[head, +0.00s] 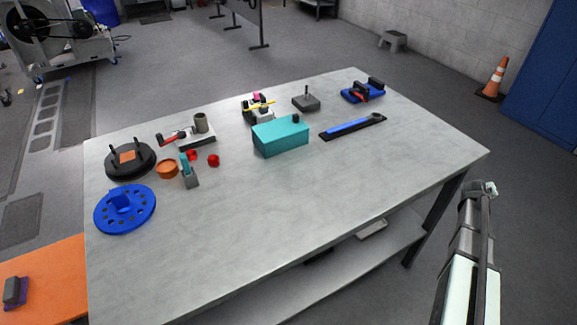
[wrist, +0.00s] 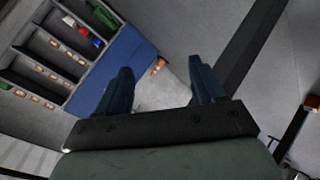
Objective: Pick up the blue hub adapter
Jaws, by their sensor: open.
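The blue hub adapter (head: 125,208) is a round blue disc with holes around its rim and a raised block in the middle. It lies flat at the left end of the grey table (head: 300,205) in the head view. My arm is at the far right of the head view, off the table's right side and well away from the adapter. In the wrist view my gripper (wrist: 155,88) is open and empty, its two dark fingers apart. The adapter does not show in the wrist view.
Near the adapter are a black disc (head: 131,161), an orange ring (head: 167,169), a grey and teal part (head: 189,173) and a red knob (head: 213,160). A teal box (head: 281,136) stands mid-table. The front middle of the table is clear.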

